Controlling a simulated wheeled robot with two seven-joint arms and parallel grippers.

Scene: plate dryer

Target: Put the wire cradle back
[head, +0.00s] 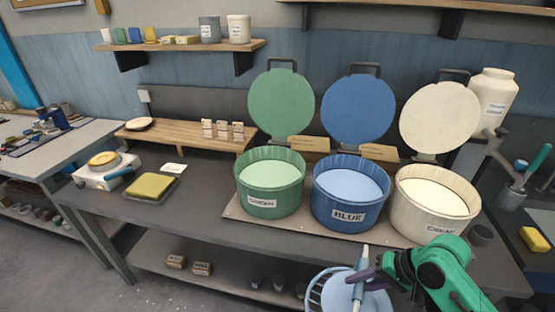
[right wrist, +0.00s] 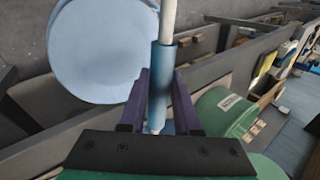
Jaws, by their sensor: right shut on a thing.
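My right gripper (head: 364,275) is at the bottom of the head view, in front of the bench. Its purple fingers are shut on the blue and white handle of the wire cradle (head: 312,292). A pale blue round plate (head: 372,301) shows at the cradle, partly behind the handle and cut off by the frame edge. In the right wrist view the handle (right wrist: 162,80) stands between the fingers (right wrist: 158,105), and the pale blue plate (right wrist: 98,50) is at upper left. Most of the cradle's wires are hidden. My left gripper is not in view.
Green (head: 270,202), blue (head: 350,212) and cream (head: 436,226) tubs stand on the bench with raised lids and pale contents. A yellow sponge on a tray (head: 151,187) lies at left.

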